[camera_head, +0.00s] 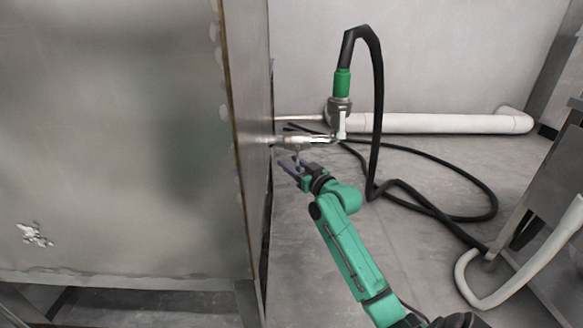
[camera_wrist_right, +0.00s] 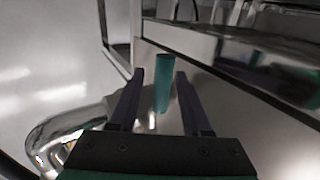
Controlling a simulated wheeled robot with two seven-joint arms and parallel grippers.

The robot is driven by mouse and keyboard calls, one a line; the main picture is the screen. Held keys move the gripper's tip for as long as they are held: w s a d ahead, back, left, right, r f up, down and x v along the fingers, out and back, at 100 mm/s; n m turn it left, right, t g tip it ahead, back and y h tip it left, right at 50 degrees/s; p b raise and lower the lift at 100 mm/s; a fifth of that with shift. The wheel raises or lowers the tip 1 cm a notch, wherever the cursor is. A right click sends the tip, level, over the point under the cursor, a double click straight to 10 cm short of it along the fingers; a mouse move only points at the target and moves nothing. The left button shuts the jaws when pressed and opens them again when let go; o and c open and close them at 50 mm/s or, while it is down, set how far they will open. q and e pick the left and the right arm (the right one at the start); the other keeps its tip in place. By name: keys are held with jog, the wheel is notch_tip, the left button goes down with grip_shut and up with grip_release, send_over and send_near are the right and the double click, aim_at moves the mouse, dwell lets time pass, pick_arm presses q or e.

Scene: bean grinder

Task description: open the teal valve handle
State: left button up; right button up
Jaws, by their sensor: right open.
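The teal valve handle (camera_wrist_right: 162,84) shows in the right wrist view as a short upright bar. It stands between the two dark fingers of my right gripper (camera_wrist_right: 159,73), with a visible gap on both sides. In the head view my right gripper (camera_head: 290,166) is open beside the metal pipe (camera_head: 305,140) that comes out of the steel cabinet's side. I cannot make out the teal handle in the head view. My left gripper is not in view.
The large steel cabinet (camera_head: 120,130) fills the left. A black hose (camera_head: 376,110) with a green fitting (camera_head: 342,82) rises by the pipe and loops over the floor. A white pipe (camera_head: 440,123) runs along the back wall. A metal table (camera_head: 545,215) stands right.

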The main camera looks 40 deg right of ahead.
grip_shut()
dwell(1.4)
